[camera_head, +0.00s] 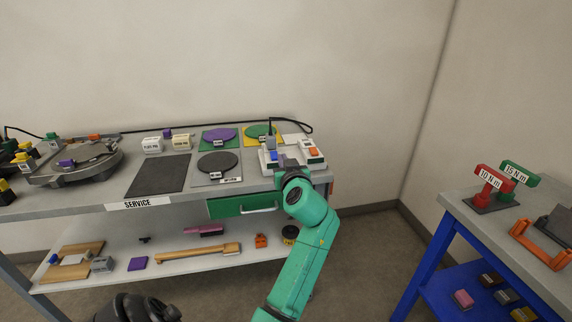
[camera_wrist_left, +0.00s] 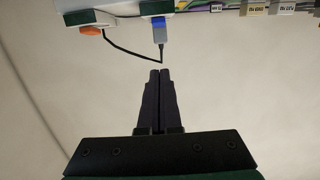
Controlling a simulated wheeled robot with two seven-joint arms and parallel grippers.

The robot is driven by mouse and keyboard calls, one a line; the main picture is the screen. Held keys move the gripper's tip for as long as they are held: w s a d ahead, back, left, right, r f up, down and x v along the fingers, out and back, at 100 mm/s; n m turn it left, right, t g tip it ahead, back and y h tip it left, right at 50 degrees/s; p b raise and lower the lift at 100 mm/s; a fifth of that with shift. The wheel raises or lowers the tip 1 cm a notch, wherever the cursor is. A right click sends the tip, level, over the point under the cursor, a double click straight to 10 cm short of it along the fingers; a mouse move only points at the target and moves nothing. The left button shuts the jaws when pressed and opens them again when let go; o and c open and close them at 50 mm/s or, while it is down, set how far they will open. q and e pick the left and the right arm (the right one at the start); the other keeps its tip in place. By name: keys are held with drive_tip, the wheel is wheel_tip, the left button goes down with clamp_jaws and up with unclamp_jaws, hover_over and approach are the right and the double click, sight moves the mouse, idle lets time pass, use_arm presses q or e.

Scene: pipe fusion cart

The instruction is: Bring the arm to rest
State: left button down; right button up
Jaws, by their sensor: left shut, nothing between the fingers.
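My left arm (camera_head: 302,235) is green and reaches up from the bottom of the head view to the right end of the grey cart (camera_head: 75,204). My left gripper (camera_head: 286,163) is largely hidden behind its own wrist there, in front of a white device (camera_head: 312,158) with an orange button. In the left wrist view the two dark fingers (camera_wrist_left: 160,75) are shut together with nothing between them. A blue plug (camera_wrist_left: 158,23) with a black cable shows beyond the fingertips, and an orange button (camera_wrist_left: 91,30) lies to its left.
The cart top carries a dark mat (camera_head: 158,176), a purple disc (camera_head: 220,135) and white blocks (camera_head: 151,144). A green drawer (camera_head: 228,207) sits below the top. A blue-framed table (camera_head: 427,259) with torque tools (camera_head: 487,188) stands at right. Floor between them is free.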

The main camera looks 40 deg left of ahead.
use_arm(q)
drive_tip(key=shift+w+a+f, duration=0.1)
drive_tip(key=shift+a+f, duration=0.05)
drive_tip(key=shift+a, duration=0.1)
use_arm(e)
drive_tip(key=shift+w+a, duration=0.1)
drive_tip(key=shift+a, duration=0.7)
